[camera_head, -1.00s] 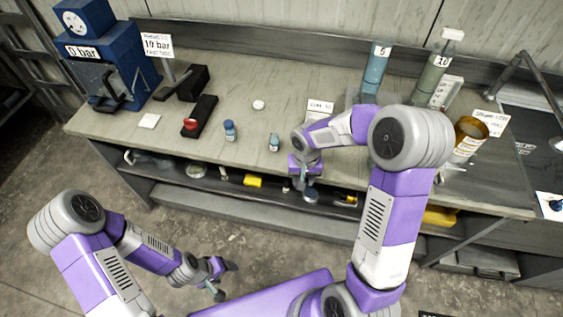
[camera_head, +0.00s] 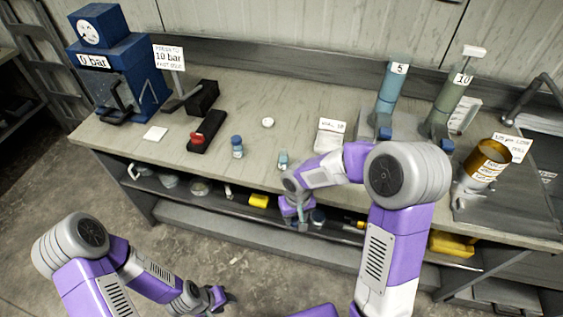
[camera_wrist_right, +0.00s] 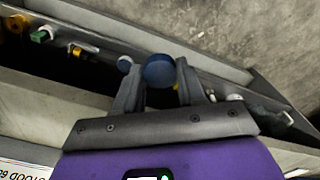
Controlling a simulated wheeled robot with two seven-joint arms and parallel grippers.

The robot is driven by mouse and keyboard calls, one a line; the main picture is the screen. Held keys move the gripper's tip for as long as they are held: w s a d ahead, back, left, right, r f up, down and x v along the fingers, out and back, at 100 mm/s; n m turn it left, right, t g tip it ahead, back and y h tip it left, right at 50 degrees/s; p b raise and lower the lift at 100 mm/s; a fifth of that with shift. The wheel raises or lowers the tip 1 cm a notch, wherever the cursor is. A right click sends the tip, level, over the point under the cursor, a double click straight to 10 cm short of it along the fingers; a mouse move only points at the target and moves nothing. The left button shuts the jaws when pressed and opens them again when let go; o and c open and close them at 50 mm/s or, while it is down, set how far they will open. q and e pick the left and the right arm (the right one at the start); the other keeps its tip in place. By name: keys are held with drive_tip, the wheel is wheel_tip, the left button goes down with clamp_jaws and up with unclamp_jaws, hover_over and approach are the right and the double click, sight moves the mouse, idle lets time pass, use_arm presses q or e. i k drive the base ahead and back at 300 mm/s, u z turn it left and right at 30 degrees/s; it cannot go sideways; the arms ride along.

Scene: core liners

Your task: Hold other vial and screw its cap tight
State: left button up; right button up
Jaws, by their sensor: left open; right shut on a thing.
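My right gripper (camera_head: 298,220) is in front of the bench's front edge. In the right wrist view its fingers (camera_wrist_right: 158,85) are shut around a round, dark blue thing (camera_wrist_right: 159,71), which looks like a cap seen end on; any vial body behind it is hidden. A vial with a blue cap (camera_head: 237,147) stands upright on the bench. A smaller pale teal vial (camera_head: 283,160) stands near the front edge, left of my right arm. My left gripper (camera_head: 222,299) is open and low in front of the bench, apart from both vials.
The bench (camera_head: 120,141) has a blue press (camera_head: 120,75), a black holder with a red part (camera_head: 206,132), a white disc (camera_head: 267,122), a small sign (camera_head: 331,127), tall cylinders (camera_head: 391,90) and an amber container (camera_head: 487,160). The shelf below holds several items, including a yellow one (camera_head: 258,201).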

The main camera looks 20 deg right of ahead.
sight(283, 156)
drive_tip(key=u, duration=1.8)
drive_tip(key=i, duration=1.95)
drive_tip(key=z, duration=4.05)
drive_tip(key=i, duration=0.5)
